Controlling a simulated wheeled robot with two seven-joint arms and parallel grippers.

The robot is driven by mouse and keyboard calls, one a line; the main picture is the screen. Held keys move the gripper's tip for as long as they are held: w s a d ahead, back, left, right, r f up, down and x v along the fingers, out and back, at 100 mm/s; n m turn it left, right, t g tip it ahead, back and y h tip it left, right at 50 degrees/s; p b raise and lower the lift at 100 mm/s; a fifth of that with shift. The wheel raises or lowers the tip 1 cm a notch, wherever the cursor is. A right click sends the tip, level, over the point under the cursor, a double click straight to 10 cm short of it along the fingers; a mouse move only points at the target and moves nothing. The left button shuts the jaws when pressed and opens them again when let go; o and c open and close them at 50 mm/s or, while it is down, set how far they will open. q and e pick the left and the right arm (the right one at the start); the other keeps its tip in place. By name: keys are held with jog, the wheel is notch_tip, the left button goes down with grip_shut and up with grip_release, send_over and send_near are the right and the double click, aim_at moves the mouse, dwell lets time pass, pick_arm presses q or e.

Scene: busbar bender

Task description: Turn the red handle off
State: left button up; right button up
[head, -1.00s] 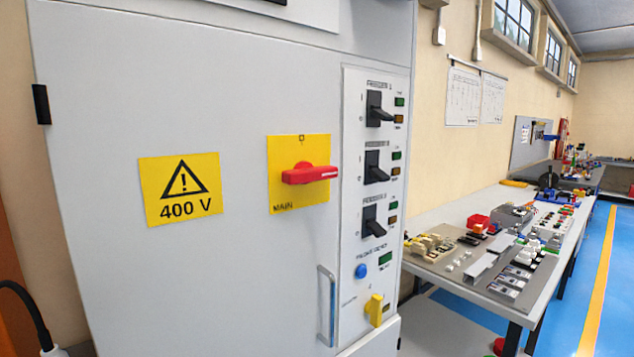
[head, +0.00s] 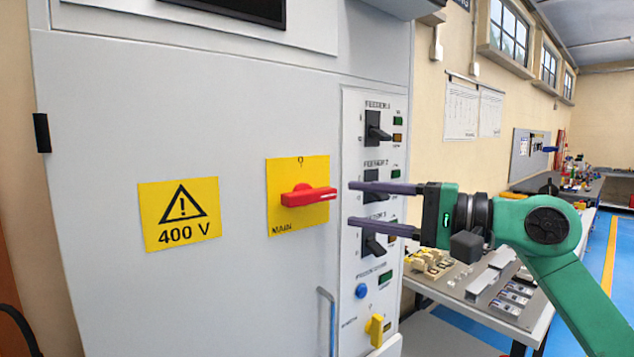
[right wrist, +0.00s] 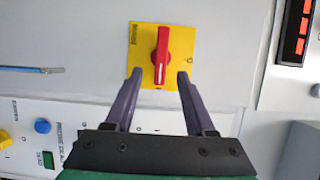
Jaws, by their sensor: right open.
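The red handle (head: 308,196) lies roughly horizontal on a yellow MAIN plate (head: 284,222) on the grey cabinet door. In the right wrist view the red handle (right wrist: 161,55) stands upright in the picture, between and beyond the two fingertips. My right gripper (head: 352,205) is open, its fingers pointing left at the handle from the right. A small gap shows between the fingertips and the handle's right end, and nothing is in the jaws. My left gripper is not in view.
A panel strip with black feeder switches (head: 376,128), a blue button (head: 362,291) and a yellow knob (head: 375,329) runs right of the handle, partly behind my gripper. A vertical door pull (head: 327,325) is below. A table (head: 535,318) with parts stands at right.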

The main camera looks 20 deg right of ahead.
aim_at(316, 198)
jog(key=p+x, duration=0.1)
jog(key=x, duration=0.1)
jog(key=p+x, duration=0.1)
jog(key=x, duration=0.2)
jog(key=p+x, duration=0.1)
jog(key=x, duration=0.1)
jog(key=shift+w+a+r+p, duration=0.15)
jog(key=shift+a+r+p, duration=0.2)
jog(key=shift+a+p, duration=0.1)
jog(key=shift+w+a+f, duration=0.25)
jog(key=shift+w+f, duration=0.05)
jog(key=shift+w, duration=0.1)
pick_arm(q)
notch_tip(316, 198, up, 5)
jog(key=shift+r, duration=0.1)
pick_arm(e)
jog(key=shift+s, duration=0.1)
grip_shut()
